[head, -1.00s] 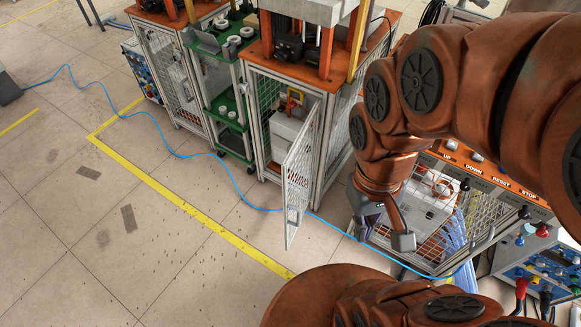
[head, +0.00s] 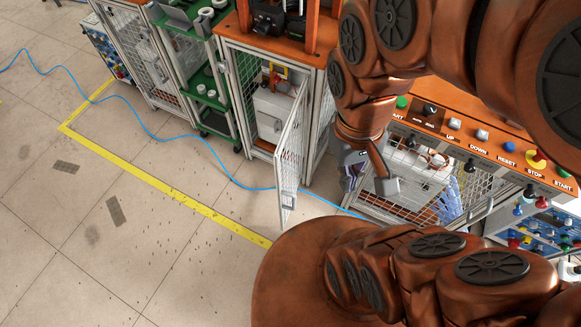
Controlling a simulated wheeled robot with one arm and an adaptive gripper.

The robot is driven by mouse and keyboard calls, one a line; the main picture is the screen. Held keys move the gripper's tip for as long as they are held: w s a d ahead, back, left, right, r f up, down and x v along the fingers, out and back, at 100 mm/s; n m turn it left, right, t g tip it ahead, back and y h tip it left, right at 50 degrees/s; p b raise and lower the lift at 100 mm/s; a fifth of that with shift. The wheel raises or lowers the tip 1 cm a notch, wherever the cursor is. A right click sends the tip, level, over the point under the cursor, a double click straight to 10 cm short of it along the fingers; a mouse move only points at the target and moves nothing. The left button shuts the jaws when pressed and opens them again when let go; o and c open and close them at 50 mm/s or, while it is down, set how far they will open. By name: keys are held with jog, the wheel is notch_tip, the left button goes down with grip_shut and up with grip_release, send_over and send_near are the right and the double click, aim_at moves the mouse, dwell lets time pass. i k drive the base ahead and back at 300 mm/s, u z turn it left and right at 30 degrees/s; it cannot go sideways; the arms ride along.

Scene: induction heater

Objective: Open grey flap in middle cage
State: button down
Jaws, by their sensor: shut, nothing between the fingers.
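The middle cage (head: 226,92) has a metal frame with an orange top, and its mesh door (head: 290,150) stands swung open toward the front. Inside is a pale grey box (head: 270,103) with a small light plate low on its front; I cannot make out whether its grey flap is open or shut. The door hides the right part of the inside. My gripper (head: 351,172) is small and partly hidden at the end of my orange arm. It is shut and empty, right of the open door and apart from it, before the right cage.
The right cage (head: 455,205) has an orange control panel (head: 470,140) with buttons. A green shelf cart (head: 190,75) and the left cage (head: 140,55) stand to the left. A blue cable (head: 150,130) crosses the floor.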

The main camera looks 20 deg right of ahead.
aim_at(265, 119)
jog(key=k, duration=0.6)
jog(key=u, duration=0.9)
jog(key=i, duration=1)
jog(key=u, duration=0.05)
